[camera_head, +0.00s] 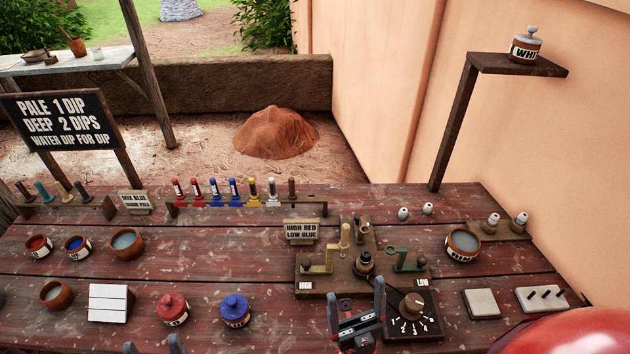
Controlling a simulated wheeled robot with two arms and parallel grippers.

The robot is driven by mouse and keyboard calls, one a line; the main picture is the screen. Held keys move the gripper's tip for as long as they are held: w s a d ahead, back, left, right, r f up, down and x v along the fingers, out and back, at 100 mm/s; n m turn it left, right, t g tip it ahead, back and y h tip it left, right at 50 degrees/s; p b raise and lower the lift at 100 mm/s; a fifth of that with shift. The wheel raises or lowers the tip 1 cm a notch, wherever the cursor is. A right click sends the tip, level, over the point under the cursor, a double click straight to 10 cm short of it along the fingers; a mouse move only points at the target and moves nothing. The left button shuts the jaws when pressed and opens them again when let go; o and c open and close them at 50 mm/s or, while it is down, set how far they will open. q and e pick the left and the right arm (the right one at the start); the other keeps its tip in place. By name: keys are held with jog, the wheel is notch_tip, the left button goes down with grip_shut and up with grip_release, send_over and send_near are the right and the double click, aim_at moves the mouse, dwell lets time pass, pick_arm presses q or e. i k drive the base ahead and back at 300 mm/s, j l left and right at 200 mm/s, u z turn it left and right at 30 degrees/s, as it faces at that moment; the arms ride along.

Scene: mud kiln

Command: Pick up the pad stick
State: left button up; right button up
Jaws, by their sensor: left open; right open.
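Several upright sticks stand in a middle rack (228,208), with red, blue, yellow, white and brown tops. A brown stick (292,188) is at its right end. More sticks, one of them a blue stick (43,191), lean in a rack (75,209) at the far left. I cannot tell which is the pad stick. My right gripper (357,299) is open and empty, low over the table in front of the dark wooden fixture. My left gripper (155,344) is open at the bottom edge, mostly out of view, well short of both racks.
A red lidded pot (173,310), a blue lidded pot (235,310) and a white block (110,303) stand at the front left. Small bowls, one a brown bowl (127,244), stand behind. The wooden fixture (345,281) and dial box (412,313) crowd my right gripper.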

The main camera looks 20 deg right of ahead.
aim_at(344, 244)
jog(key=z, duration=1.85)
jog(key=k+j+u, duration=0.1)
jog(key=j+u, duration=0.15)
jog(key=u, duration=0.15)
jog(key=j+u, duration=0.25)
jog(key=u, duration=0.15)
